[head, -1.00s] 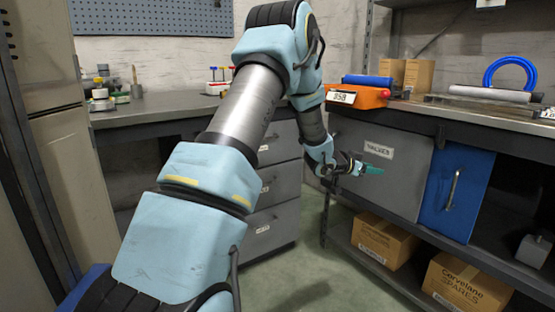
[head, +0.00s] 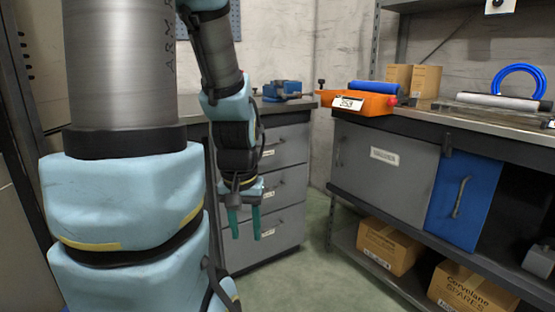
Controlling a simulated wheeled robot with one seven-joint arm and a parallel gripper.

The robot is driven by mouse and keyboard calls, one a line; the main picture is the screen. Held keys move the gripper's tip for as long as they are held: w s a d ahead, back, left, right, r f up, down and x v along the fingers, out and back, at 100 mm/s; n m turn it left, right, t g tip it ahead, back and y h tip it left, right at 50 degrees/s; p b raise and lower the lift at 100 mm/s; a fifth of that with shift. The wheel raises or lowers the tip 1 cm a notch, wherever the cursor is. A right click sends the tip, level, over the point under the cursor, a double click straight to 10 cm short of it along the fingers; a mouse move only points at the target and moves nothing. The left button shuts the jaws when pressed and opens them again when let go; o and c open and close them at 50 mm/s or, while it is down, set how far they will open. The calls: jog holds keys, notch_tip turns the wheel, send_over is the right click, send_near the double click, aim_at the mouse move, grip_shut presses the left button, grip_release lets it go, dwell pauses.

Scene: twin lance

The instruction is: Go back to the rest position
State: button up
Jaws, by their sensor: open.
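My gripper (head: 245,225) hangs in the middle of the head view with its two green fingers pointing down. The fingers are apart and nothing is between them. It is in front of the grey drawer unit (head: 284,187) and above the floor. My light-blue and grey arm fills the left of the view and hides part of the bench behind it.
An orange bin (head: 358,104) with a label stands on the right bench (head: 470,127). A blue vise (head: 282,90) is on the back bench. The floor (head: 290,265) between the benches is clear.

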notch_tip(320, 180, up, 25)
jog(key=p, duration=2.3)
jog(key=shift+p, duration=0.3)
